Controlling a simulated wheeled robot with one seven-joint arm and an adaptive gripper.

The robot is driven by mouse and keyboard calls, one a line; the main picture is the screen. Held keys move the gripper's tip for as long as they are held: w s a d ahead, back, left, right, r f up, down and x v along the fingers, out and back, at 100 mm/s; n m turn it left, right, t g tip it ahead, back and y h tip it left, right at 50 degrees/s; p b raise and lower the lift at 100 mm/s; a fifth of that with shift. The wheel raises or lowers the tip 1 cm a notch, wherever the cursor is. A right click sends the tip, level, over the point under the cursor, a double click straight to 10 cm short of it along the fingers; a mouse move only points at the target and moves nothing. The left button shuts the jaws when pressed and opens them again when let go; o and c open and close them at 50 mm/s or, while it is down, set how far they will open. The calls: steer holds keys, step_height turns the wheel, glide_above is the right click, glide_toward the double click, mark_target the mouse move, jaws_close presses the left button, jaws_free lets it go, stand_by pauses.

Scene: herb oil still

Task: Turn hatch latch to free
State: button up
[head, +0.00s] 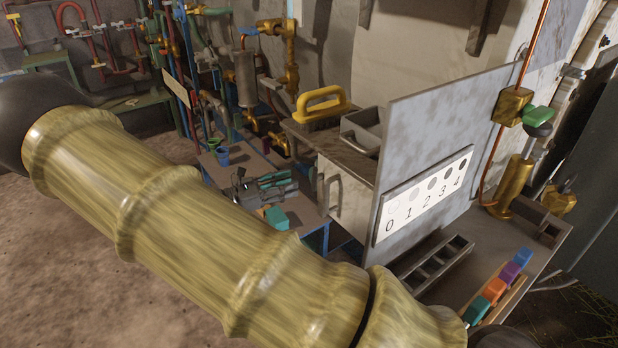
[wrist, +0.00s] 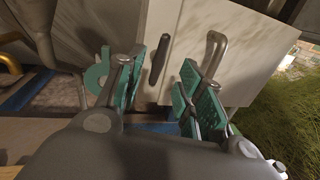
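The pale hatch door (head: 346,200) is on the front of the cabinet beside the grey board, and it fills the upper middle of the wrist view (wrist: 262,50). In the wrist view the latch appears beyond the gap, nearer the left finger. The head view shows my gripper (head: 281,198) left of the hatch; contact cannot be told.
A yellow handle (head: 322,104) lies on top of the cabinet. A blue cup (head: 222,156) stands on the low blue table behind my gripper. The numbered board (head: 425,195) rises to the right of the hatch. Coloured blocks (head: 495,290) sit at the lower right.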

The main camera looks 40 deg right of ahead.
mark_target(317, 178)
steer(key=x, duration=0.7)
steer(key=shift+d+b, duration=0.3)
steer(key=shift+b, duration=0.1)
steer(key=shift+s, duration=0.15)
jaws_close()
